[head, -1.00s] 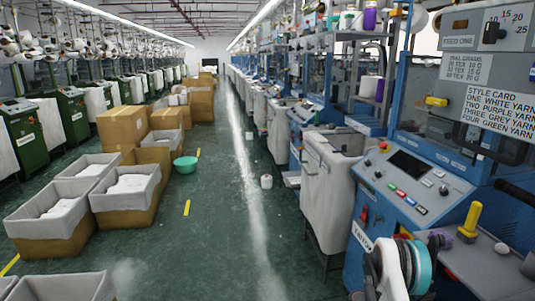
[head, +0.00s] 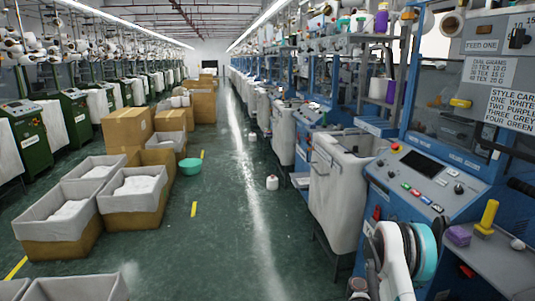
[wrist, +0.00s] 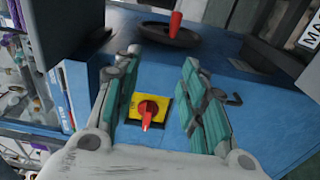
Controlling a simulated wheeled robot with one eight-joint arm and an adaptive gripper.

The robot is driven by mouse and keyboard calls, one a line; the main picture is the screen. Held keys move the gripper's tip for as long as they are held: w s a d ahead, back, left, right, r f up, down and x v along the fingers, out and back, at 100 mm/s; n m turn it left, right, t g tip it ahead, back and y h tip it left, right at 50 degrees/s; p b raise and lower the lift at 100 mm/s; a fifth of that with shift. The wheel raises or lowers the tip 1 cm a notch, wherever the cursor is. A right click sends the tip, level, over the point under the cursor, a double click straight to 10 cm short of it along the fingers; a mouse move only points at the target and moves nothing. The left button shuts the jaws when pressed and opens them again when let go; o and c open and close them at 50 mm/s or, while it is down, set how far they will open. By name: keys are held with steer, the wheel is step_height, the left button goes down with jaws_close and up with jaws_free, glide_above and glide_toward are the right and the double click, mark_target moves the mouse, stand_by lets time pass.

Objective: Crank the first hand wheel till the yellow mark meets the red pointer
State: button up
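A dark hand wheel (wrist: 155,36) with an upright red handle (wrist: 175,24) shows at the top of the wrist view, on a blue machine surface. It is beyond my gripper's fingertips and apart from them. My gripper (wrist: 163,80) is open, with its two teal-padded fingers spread and nothing held. A red rotary switch (wrist: 147,112) on a yellow plate shows in the gap between the fingers; I see no contact with it. I cannot make out a yellow mark or a red pointer on the wheel. In the head view the wheel cannot be made out.
Cartons and lined boxes (head: 48,248) line the left; the aisle floor (head: 235,220) between is mostly clear.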

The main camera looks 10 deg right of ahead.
steer(key=w+a+r+t+y, duration=0.1)
steer(key=a+r+y, duration=0.3)
steer(key=r, duration=0.5)
steer(key=a+r+t+y, duration=0.1)
steer(key=a+r+y, duration=0.1)
steer(key=a+r, duration=0.55)
steer(key=s+a+r+t+y, duration=0.1)
steer(key=s+a+r+y, duration=0.3)
steer(key=s+a+r, duration=0.5)
steer(key=s+a+r+m+t+y, duration=0.1)
steer(key=s+a+y, duration=0.6)
steer(key=s+a, duration=1.2)
steer(key=shift+s+a+r+t+y, duration=0.4)
steer(key=shift+s+t, duration=0.1)
steer(key=shift+s, duration=0.7)
steer(key=shift+w, duration=0.1)
steer(key=shift+c, duration=0.7)
